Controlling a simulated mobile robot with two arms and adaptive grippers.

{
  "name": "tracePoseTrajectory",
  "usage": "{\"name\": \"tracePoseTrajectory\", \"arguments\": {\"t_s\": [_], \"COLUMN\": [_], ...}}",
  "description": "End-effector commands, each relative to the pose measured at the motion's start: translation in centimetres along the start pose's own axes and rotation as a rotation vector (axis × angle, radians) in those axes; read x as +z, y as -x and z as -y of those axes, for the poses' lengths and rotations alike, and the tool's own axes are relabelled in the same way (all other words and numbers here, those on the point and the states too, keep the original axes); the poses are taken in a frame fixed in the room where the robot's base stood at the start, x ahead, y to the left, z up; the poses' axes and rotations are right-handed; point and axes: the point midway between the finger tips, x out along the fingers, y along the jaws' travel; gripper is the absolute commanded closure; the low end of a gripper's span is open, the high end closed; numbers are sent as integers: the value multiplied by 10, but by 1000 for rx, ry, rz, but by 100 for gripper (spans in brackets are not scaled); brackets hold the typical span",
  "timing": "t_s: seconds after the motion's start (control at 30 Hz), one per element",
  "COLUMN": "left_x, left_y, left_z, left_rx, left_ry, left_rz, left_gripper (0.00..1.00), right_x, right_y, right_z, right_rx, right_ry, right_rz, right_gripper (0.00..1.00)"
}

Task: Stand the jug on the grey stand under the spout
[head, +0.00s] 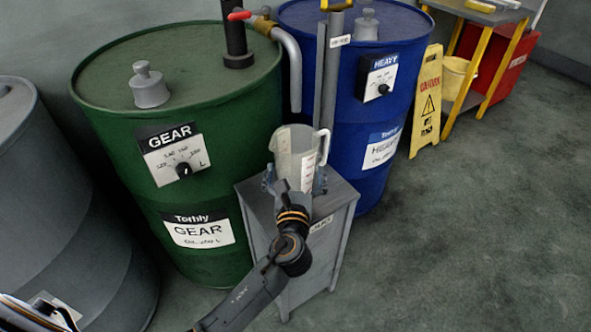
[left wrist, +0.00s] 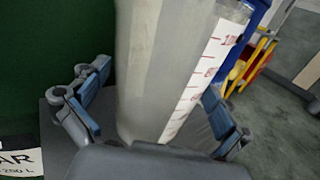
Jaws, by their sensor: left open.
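The jug (head: 297,155) is clear plastic with a white handle and a red-marked scale. It stands upright on the grey stand (head: 338,205), below the end of the spout (head: 294,85), which comes from the green drum. My left gripper (head: 294,180) is open at the jug, its fingers on both sides of it. In the left wrist view the jug (left wrist: 165,70) fills the middle, between the blue-padded fingers of the left gripper (left wrist: 155,110), with gaps visible beside it. Part of the stand top is hidden by the gripper. My right gripper is not in view.
The green GEAR drum (head: 185,110) stands behind and left of the stand, the blue HEAVY drum (head: 375,110) behind right, and a grey drum (head: 60,220) far left. A yellow sign (head: 428,103) stands beyond. The floor at right (head: 480,230) is clear.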

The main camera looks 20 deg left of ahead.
Motion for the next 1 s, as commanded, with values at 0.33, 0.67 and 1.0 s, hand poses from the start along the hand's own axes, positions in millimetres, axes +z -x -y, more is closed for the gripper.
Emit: {"name": "tracePoseTrajectory", "arguments": {"t_s": [0.33,0.67,1.0], "left_x": [3,2,3], "left_y": [34,101,121], "left_z": [0,0,0], "left_rx": [-2,-2,0], "left_ry": [0,0,1], "left_rz": [-3,-3,0], "left_gripper": [0,0,0], "right_x": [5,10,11], "right_y": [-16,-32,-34], "right_z": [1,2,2], "right_rx": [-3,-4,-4], "right_ry": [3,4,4], "right_rz": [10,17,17], "right_gripper": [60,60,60]}}
